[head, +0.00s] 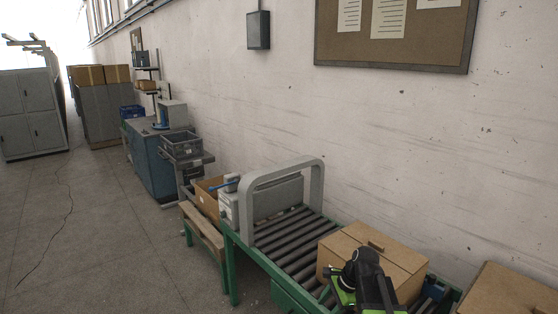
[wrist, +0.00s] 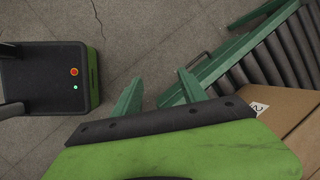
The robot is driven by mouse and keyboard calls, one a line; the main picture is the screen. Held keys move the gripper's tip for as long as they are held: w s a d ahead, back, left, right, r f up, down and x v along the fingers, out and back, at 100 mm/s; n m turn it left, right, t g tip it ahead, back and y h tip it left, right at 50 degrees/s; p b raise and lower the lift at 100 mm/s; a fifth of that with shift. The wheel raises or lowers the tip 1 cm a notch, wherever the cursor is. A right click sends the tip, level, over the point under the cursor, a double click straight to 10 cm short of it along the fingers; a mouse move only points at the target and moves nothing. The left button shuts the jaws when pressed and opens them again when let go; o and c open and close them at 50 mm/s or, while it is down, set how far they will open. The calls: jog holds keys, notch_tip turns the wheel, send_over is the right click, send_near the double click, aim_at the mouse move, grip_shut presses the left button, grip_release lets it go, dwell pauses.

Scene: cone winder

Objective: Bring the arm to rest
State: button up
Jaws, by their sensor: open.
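My gripper (wrist: 160,92) shows in the wrist view with its two green fingers spread apart. In the head view my black and green arm is at the bottom right, in front of a closed cardboard box (head: 390,258). That box sits on the roller conveyor (head: 296,247). In the wrist view the conveyor's green frame and rollers (wrist: 284,48) are to the right of the fingers, and part of a box (wrist: 285,108) shows at the right edge. I cannot tell the exact gap between gripper and conveyor.
A grey arch (head: 285,180) spans the conveyor. A wooden bench (head: 203,230) stands at its left end, with a blue cabinet (head: 150,165) beyond. Another box (head: 510,292) is at the bottom right. A wall runs behind the conveyor. The floor (head: 100,240) at left is open.

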jog(key=s+a+f+n+g+h, duration=0.1)
jog(key=s+a+f+n+h, duration=0.15)
jog(key=s+n, duration=0.4)
jog(key=s+d+n, duration=0.1)
jog(key=n, duration=0.1)
jog(key=s+d+n+h, duration=0.1)
jog(key=n, duration=0.2)
jog(key=d+n, duration=0.1)
jog(key=n, duration=0.2)
jog(key=shift+s+d+f+n+h, duration=0.25)
jog(key=shift+s+d+h, duration=0.1)
jog(key=shift+s+d, duration=0.05)
